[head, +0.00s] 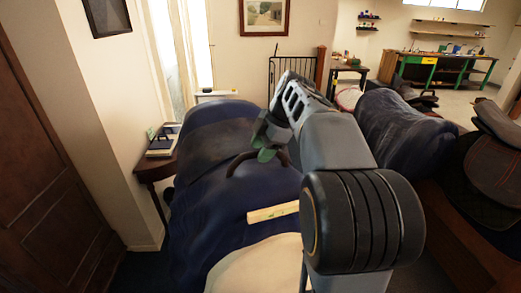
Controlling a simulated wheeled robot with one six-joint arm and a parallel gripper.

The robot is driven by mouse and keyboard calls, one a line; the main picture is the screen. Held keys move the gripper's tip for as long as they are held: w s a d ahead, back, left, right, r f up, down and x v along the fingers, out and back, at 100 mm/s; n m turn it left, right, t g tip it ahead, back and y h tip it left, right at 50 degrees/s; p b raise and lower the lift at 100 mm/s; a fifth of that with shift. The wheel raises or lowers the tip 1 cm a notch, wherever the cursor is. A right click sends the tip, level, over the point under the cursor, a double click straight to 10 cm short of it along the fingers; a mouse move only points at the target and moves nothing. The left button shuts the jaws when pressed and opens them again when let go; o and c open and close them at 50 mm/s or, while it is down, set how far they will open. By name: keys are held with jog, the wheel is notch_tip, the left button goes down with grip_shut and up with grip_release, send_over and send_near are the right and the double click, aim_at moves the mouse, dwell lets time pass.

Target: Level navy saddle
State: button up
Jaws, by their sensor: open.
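A large navy form (225,210), which looks like the navy saddle or a cover over its stand, fills the middle left of the head view. A darker, rounded part (205,140) rises at its far end. Whether it sits level is hard to tell. My gripper (268,153) is open over the far middle of the navy form, by a dark brown curved piece (242,162). The gap between its fingers is small in view, and I cannot tell whether it touches that piece. A pale wooden strip (270,212) lies on the navy surface, its right end hidden behind my arm.
A cream pad (255,270) lies at the near edge. A side table (150,170) with books (162,142) stands at the left by the wall. A second navy-draped form (405,130) and dark saddles (490,165) crowd the right. A green workbench (440,62) stands far back.

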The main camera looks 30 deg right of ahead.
jog(key=shift+w+a+f, duration=0.1)
jog(key=shift+a+f, duration=0.1)
jog(key=shift+f, duration=0.15)
jog(key=shift+c, duration=0.5)
grip_shut()
